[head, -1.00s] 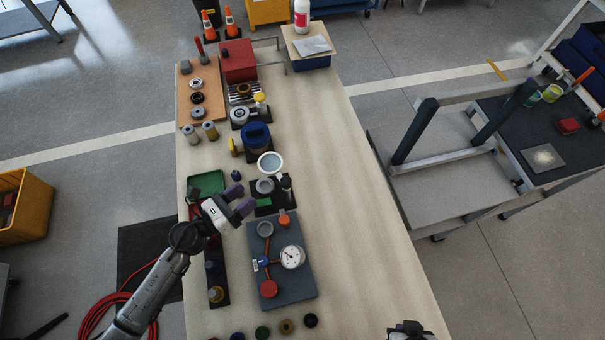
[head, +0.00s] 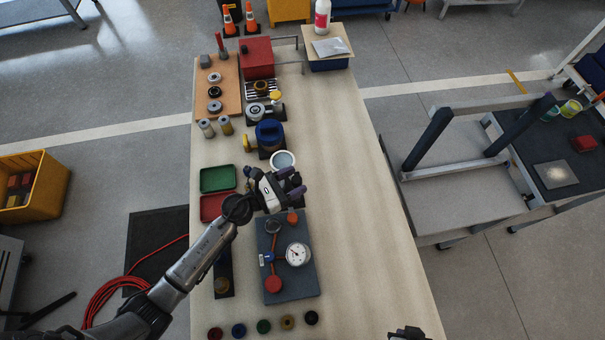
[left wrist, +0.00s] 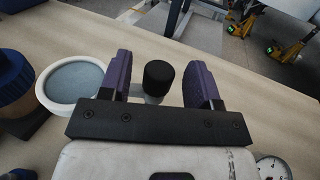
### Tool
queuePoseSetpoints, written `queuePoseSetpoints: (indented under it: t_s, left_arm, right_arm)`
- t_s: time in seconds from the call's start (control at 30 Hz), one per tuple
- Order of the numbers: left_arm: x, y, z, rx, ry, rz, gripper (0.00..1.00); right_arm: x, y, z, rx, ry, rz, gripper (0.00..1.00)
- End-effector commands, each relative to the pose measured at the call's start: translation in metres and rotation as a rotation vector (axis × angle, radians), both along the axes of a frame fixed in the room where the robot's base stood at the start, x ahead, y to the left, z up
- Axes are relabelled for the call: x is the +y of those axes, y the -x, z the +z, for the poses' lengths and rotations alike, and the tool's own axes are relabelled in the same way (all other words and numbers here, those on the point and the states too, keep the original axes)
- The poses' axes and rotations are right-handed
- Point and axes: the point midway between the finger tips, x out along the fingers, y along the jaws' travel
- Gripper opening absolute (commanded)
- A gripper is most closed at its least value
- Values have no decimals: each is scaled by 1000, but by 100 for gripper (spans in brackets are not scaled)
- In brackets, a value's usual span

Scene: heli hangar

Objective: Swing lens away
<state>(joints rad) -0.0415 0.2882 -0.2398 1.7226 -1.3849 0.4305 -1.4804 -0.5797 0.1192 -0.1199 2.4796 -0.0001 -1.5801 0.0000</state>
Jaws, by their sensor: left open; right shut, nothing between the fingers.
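The lens (head: 283,160) is a pale disc in a white ring, just beyond my left gripper (head: 295,183) in the head view. In the left wrist view the lens (left wrist: 75,82) lies left of the fingers. My left gripper is open, with a purple finger on each side of a black knob (left wrist: 160,76) on a pale post; whether they touch it I cannot tell. The gripper hides most of the lens stand in the head view. My right gripper (head: 410,334) shows only as a dark piece at the bottom edge, shut and empty.
A blue and yellow device (head: 268,136) stands behind the lens. A grey board with a dial gauge (head: 298,254) lies in front of it. Green (head: 217,179) and red (head: 217,206) trays lie to the left. The table's right side is clear.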

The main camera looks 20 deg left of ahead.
Motion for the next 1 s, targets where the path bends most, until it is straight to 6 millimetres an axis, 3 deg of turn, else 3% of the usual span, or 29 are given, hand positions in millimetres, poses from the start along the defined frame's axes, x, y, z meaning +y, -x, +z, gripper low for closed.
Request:
queuePoseSetpoints:
  t_s: [0.23, 0.67, 1.0]
  left_arm:
    - [-15, -19, 0, 1, 1, 1, 57]
    - [-19, -23, 0, 1, 1, 0, 57]
    - [-19, -23, 0, 1, 1, 1, 26]
  right_arm:
    - [0, 0, 2, 0, 0, 0, 0]
    - [0, 0, 2, 0, 0, 0, 0]
    - [0, 0, 2, 0, 0, 1, 0]
